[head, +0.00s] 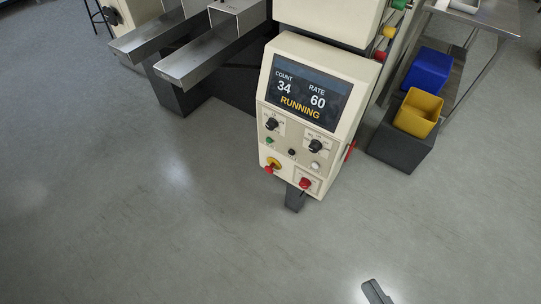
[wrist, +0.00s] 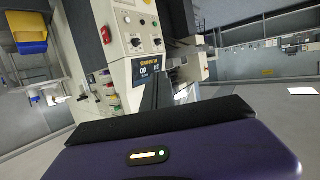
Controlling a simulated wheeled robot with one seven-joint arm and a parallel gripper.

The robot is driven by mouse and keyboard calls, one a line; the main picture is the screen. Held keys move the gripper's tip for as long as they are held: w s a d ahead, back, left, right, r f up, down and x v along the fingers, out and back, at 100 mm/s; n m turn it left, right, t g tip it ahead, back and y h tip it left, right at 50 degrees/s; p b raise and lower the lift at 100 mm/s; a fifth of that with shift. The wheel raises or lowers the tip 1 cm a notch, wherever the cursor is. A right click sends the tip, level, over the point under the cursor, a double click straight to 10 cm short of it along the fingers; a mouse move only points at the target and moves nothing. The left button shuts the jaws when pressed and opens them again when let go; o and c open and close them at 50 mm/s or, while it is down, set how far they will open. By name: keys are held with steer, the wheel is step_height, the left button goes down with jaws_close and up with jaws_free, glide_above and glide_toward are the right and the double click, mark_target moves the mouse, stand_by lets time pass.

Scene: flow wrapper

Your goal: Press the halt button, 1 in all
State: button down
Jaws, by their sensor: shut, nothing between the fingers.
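The cream control panel (head: 312,120) stands upper right of centre in the head view, its screen (head: 305,93) reading COUNT 34, RATE 60, RUNNING. Below the screen are two black knobs, small green (head: 269,141), black (head: 292,153) and white (head: 315,165) buttons, a red-and-yellow control (head: 272,164) and a red button (head: 305,183). Labels are too small to read, so I cannot tell which is the halt button. My gripper (head: 376,291) is shut and empty at the bottom edge, apart from the panel. The wrist view shows the panel (wrist: 124,50) upside down beyond my gripper (wrist: 151,97).
Metal chutes (head: 210,58) extend left of the panel. A red handle (head: 350,150) sticks out on its right side. Blue (head: 427,70) and yellow (head: 418,112) bins are at right, near a metal table (head: 480,20). The floor in front is clear.

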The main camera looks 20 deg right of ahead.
stand_by(0.3)
steer(key=w+a+f+m+t, duration=0.15)
steer(key=w+f+m, duration=0.25)
steer(key=w+f, duration=1.3)
steer(key=w+a+f+m+h, duration=0.1)
steer(key=w+f+m, duration=0.1)
steer(key=w, duration=0.9)
steer(key=w+a+f+m+h+p, duration=0.1)
steer(key=w+f+m, duration=0.2)
steer(key=w, duration=0.8)
step_height(320, 180, down, 2)
steer(key=shift+w+a+f+h, duration=0.2)
steer(key=shift+a+f+h, duration=0.05)
steer(key=shift+a+h, duration=0.1)
